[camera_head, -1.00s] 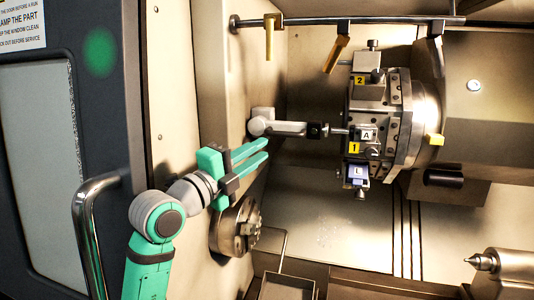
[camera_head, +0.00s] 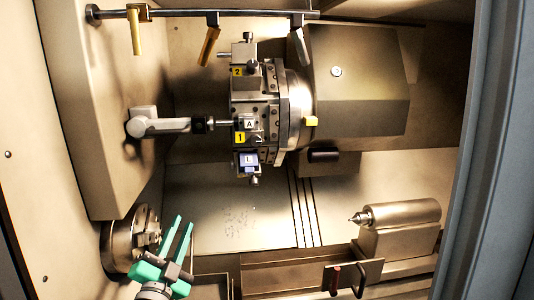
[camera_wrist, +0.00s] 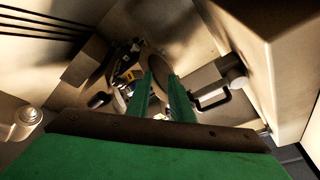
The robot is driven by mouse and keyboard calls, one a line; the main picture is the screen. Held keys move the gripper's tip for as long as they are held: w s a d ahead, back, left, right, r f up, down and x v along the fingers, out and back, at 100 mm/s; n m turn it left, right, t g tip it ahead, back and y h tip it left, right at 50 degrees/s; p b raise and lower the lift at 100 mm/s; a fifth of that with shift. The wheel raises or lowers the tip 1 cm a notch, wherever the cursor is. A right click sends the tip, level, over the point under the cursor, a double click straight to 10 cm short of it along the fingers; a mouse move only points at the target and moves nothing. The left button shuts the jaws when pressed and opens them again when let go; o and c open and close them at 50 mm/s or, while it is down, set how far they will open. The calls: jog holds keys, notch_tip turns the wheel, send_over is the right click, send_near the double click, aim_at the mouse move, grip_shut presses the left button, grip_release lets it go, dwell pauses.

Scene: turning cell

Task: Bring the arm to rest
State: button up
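My gripper (camera_head: 184,222) is at the lower left of the head view, its green fingers pointing up, just right of the round chuck (camera_head: 117,243). In the wrist view the two green fingers (camera_wrist: 161,78) stand apart with a gap between them. Nothing shows between the fingers, so the gripper is open and empty. They point towards the turret side of the cell. Most of my arm is out of view in the head view.
The tool turret (camera_head: 257,110) with plates 1, 2, A and L stands upper middle. A grey probe arm (camera_head: 165,126) reaches to it from the left wall. A rail (camera_head: 180,14) with hooks runs above. The tailstock (camera_head: 400,215) is lower right.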

jog(key=s+d+f+n+g+y, duration=0.1)
jog(key=s+d+f+n, duration=0.4)
jog(key=f, duration=0.5)
jog(key=s+d+f+n+g+y, duration=0.1)
jog(key=s+d+f+n+y, duration=0.1)
jog(key=s+d+f, duration=0.55)
jog(key=s+d+f+n+g+y, duration=0.15)
jog(key=s+f+n, duration=0.25)
jog(key=f, duration=0.7)
jog(key=s+d+f+h, duration=0.1)
jog(key=s+d, duration=0.1)
jog(key=s, duration=0.7)
jog(key=s+d+f+g+h, duration=0.1)
jog(key=s+d+f, duration=0.1)
jog(key=s, duration=0.8)
jog(key=s+d+f+g+h, duration=0.1)
jog(key=s+d+f, duration=0.1)
jog(key=s, duration=0.8)
jog(key=shift+s+d, duration=0.2)
jog(key=shift+d, duration=0.7)
